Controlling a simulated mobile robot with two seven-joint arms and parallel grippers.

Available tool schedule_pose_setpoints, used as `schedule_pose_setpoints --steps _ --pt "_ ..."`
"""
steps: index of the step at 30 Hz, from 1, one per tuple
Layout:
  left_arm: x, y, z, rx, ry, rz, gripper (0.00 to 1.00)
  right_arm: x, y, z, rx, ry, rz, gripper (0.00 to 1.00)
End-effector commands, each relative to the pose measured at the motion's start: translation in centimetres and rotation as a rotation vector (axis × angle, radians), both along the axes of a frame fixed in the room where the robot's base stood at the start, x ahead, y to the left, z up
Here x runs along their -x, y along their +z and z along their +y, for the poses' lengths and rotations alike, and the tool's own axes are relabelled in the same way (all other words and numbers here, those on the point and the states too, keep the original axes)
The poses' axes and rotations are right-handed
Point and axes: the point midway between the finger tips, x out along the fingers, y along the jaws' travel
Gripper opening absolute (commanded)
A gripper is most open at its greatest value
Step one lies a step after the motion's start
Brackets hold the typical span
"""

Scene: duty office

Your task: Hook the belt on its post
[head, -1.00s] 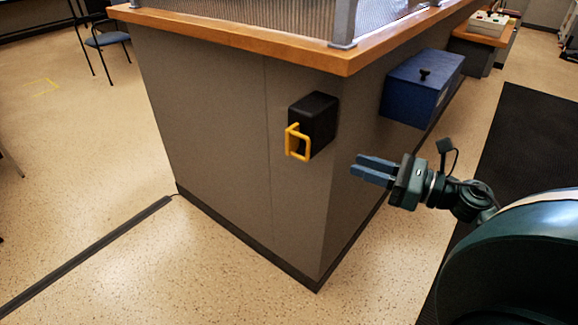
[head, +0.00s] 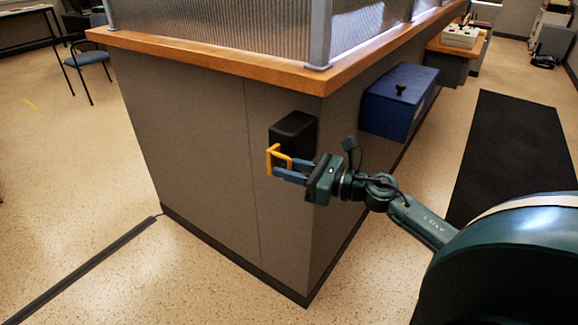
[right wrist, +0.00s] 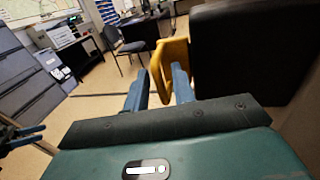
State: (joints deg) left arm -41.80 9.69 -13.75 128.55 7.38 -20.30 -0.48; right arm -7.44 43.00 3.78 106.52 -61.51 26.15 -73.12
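The yellow belt end (head: 273,160) is a square loop on the front of a black belt housing (head: 293,135), fixed to the grey counter wall. My right gripper (head: 280,172) is open at the loop, its blue fingers pointing left. In the right wrist view the yellow loop (right wrist: 171,62) stands between and just beyond the spread fingertips (right wrist: 160,80), beside the dark housing (right wrist: 245,50). Whether a finger touches it I cannot tell. What looks like my left gripper (right wrist: 28,133) shows small at the left edge there, its opening unclear. No post is recognisable.
The counter's wooden top (head: 225,62) overhangs the housing. A blue box (head: 398,103) is mounted on the wall to the right. A dark floor strip (head: 85,268) runs from the counter's corner. Floor to the left is open; a chair (head: 88,62) stands farther back.

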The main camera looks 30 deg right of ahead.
Motion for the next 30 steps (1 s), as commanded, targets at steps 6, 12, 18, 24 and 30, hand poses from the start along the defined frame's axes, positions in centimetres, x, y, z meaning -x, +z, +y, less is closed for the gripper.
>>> schedule_pose_setpoints --steps 6,12,18,24,30 --pt "0.06 -0.31 -0.01 0.000 0.000 0.007 0.47 -0.11 0.01 0.06 -0.001 0.000 -0.001 0.26" --pt "0.03 -0.21 -0.01 0.001 0.000 0.004 0.47 -0.09 0.01 0.06 -0.001 0.000 0.000 0.14" --pt "-0.05 0.05 0.00 0.001 0.001 -0.002 0.47 -0.08 0.01 0.06 -0.001 0.000 0.000 0.00" --pt "-0.10 0.22 0.02 0.002 0.001 -0.004 0.47 -0.06 0.01 0.07 -0.001 0.000 0.000 0.00" --pt "-0.12 0.23 0.05 0.002 0.002 -0.005 0.47 -0.06 0.01 0.07 -0.001 0.000 0.000 0.00"
